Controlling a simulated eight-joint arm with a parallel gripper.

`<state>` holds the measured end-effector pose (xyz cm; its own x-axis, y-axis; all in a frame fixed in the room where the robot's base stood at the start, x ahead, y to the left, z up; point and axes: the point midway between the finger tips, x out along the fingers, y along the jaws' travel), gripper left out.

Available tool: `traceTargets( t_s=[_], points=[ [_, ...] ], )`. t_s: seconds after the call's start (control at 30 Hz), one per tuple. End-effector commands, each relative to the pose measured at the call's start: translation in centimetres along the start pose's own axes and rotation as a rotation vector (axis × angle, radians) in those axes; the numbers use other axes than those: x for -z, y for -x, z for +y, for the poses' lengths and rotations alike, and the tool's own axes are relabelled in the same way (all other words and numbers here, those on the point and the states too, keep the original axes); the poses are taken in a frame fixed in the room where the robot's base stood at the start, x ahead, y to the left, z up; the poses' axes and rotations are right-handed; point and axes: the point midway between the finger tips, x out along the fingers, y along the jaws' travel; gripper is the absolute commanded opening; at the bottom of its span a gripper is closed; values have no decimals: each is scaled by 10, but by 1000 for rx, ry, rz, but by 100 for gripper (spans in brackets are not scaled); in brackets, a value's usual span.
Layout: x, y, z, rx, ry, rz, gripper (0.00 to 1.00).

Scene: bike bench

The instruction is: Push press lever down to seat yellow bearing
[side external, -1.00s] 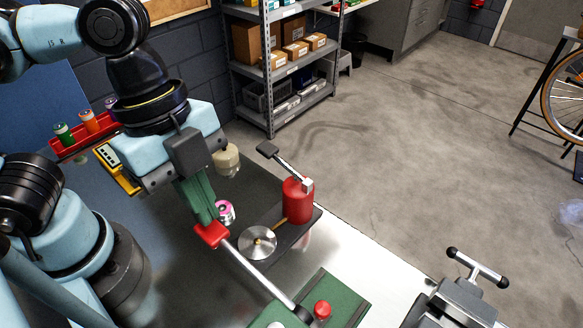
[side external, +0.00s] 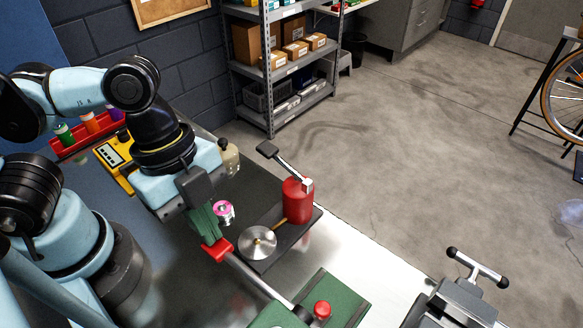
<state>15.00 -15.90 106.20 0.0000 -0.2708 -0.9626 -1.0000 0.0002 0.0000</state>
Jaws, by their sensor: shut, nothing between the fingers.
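A press with a green base (side external: 340,298) and a red knob (side external: 322,310) stands at the bottom centre. Its long metal lever (side external: 262,281) slopes up and left to a red end (side external: 217,250). My gripper (side external: 210,236) is shut and empty, pointing down with its green fingers at the red end. The fingertips appear to touch that end from above, though the exact contact is hard to see. I cannot make out the yellow bearing; the press's lower part is cut off by the picture edge.
A dark plate (side external: 286,242) beyond the lever carries a silver disc (side external: 258,243) and a red cylinder (side external: 298,202) with a black-ended handle. A pink-topped item (side external: 224,211) and a tan one (side external: 229,158) stand close to my gripper. A vise (side external: 456,302) is at right.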

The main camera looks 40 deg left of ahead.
Motion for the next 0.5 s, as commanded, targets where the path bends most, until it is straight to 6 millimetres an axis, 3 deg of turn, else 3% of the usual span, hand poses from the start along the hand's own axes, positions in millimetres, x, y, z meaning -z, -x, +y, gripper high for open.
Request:
traceTargets(
  t_s=[0.5],
  points=[
    [-5,-8,0,4,0,-5,0]
  ],
)
